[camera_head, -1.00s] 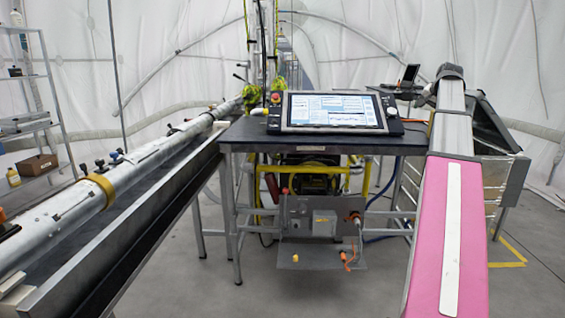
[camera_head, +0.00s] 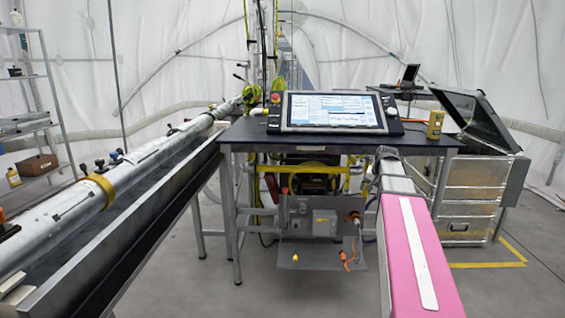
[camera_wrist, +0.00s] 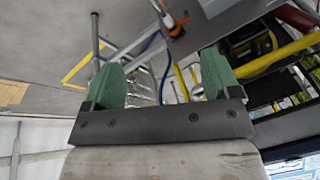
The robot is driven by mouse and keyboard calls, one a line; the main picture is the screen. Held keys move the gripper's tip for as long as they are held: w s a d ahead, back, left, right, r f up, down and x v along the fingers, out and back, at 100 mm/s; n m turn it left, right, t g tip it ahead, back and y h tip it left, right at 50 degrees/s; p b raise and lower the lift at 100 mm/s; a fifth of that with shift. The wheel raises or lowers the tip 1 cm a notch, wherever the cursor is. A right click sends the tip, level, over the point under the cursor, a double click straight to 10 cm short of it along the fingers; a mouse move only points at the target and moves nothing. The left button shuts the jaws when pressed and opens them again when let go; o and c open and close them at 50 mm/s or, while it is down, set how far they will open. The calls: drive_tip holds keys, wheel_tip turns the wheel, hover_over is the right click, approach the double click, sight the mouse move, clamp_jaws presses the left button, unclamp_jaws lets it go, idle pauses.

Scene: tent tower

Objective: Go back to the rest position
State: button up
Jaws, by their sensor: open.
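My gripper (camera_wrist: 163,70) shows in the wrist view with two green fingers set wide apart. It is open, and nothing is held between the fingers. The wrist view is rolled over; the space past the fingers shows grey floor, yellow floor tape and metal parts. In the head view my arm, with its pink cover, reaches forward from the bottom right. Its far end is beside the right front edge of the dark table (camera_head: 340,143), and the fingers cannot be made out there.
A control panel with a lit screen (camera_head: 333,110) and a yellow device (camera_head: 435,124) stand on the table. A silver case (camera_head: 472,190) with raised lid is right of my arm. A long metal pipe (camera_head: 140,155) runs along the left.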

drive_tip(key=s+a+f+n+g, duration=0.2)
drive_tip(key=s+a+f, duration=0.7)
drive_tip(key=s+f, duration=0.2)
drive_tip(key=s+a+f+n+g, duration=0.2)
drive_tip(key=s+a+f+n, duration=0.1)
drive_tip(key=s+a+f, duration=0.6)
wheel_tip(320, 180, down, 4)
drive_tip(key=s, duration=0.3)
drive_tip(key=shift+a+f+h, duration=0.15)
drive_tip(key=shift+f+h, duration=0.05)
drive_tip(key=shift+h, duration=0.2)
